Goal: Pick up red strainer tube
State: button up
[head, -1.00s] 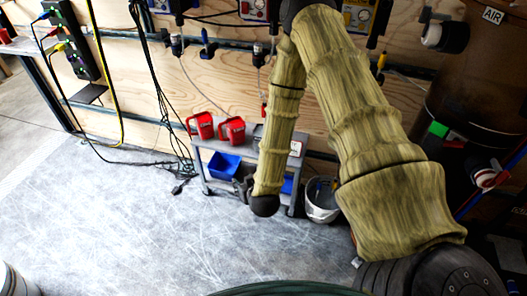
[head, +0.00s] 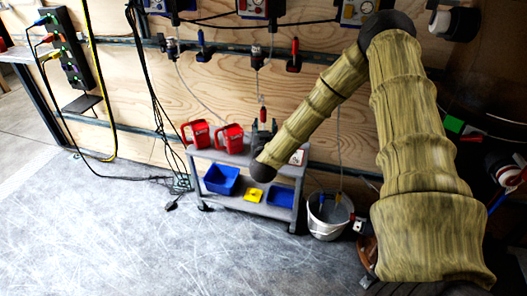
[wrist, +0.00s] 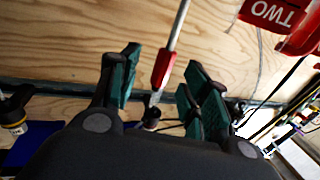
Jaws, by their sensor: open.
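The red strainer tube (wrist: 163,68) shows in the wrist view as a red sleeve on a thin grey shaft, standing between my spread fingers. In the head view, a small red piece (head: 262,114) hangs at the end of a thin line above the cart and appears to be the same thing. My gripper (wrist: 161,60) is open, with a green-padded finger on either side of the tube. I cannot tell whether either pad touches it. In the head view my gripper (head: 264,130) is small and dark, just above the cart's top, partly hidden by my arm.
Two red jugs (head: 231,138) stand on the grey cart (head: 225,158), left of my gripper. Blue bins (head: 221,179) and a yellow item (head: 253,196) sit on its lower shelf. A white bucket (head: 328,218) stands to the right.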

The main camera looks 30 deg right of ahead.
aim_at(263, 118)
jog(key=shift+w+a+r+b+x, duration=0.1)
jog(key=shift+b+x, duration=0.1)
jog(key=shift+x, duration=0.9)
jog(key=shift+w+a+r+b+x, duration=0.1)
jog(key=shift+b+x, duration=0.1)
jog(key=shift+x, duration=0.9)
jog(key=shift+w+a+b+x, duration=0.1)
jog(key=shift+a+b+x, duration=0.1)
jog(key=shift+x, duration=0.85)
jog(key=shift+d, duration=0.1)
grip_shut()
